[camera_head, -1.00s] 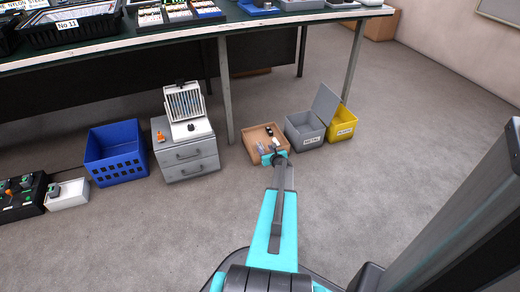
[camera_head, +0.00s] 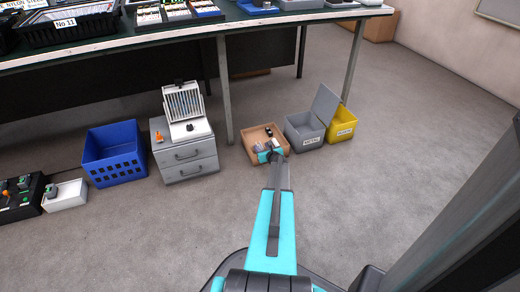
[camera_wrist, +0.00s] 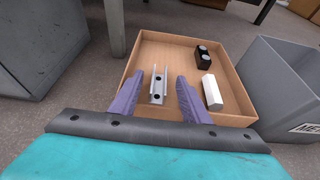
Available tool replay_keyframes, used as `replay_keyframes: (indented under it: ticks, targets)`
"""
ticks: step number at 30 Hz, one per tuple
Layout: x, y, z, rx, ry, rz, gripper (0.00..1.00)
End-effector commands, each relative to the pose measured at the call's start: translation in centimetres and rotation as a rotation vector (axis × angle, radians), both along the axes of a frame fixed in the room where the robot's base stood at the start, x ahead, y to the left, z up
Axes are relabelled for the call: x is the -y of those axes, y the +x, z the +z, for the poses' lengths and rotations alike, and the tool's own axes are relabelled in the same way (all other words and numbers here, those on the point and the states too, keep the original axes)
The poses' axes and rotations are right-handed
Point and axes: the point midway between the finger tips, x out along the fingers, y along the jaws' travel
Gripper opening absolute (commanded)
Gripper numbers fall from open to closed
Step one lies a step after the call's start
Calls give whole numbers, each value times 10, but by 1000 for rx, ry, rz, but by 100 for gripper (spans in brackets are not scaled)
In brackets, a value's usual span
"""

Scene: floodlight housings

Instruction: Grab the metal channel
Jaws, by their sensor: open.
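The metal channel (camera_wrist: 159,85) is a short silver U-shaped piece with dark holes. It lies in the shallow brown tray (camera_wrist: 150,44), near the tray's front side in the wrist view. My gripper (camera_wrist: 158,88) is open, with one purple finger to the left of the channel and one to the right. Both fingers look apart from the channel, and I cannot tell how far above it they are. In the head view my gripper (camera_head: 266,149) is over the brown tray (camera_head: 252,134) and the channel is small and hard to make out.
A white block (camera_wrist: 212,92) and a black part with two round tops (camera_wrist: 203,57) lie right of the channel in the tray. A grey metal bin (camera_wrist: 280,75) stands close on the right. A grey drawer cabinet (camera_head: 187,155) and table leg (camera_wrist: 115,27) are left.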

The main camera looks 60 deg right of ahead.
Motion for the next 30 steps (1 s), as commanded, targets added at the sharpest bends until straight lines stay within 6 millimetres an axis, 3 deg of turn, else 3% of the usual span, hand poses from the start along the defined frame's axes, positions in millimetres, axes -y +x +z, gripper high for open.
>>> replay_keyframes:
  ticks: [14,30]
  targets:
    - [25,34,-18,-1,-1,0,42]
    - [25,36,-17,0,0,1,42]
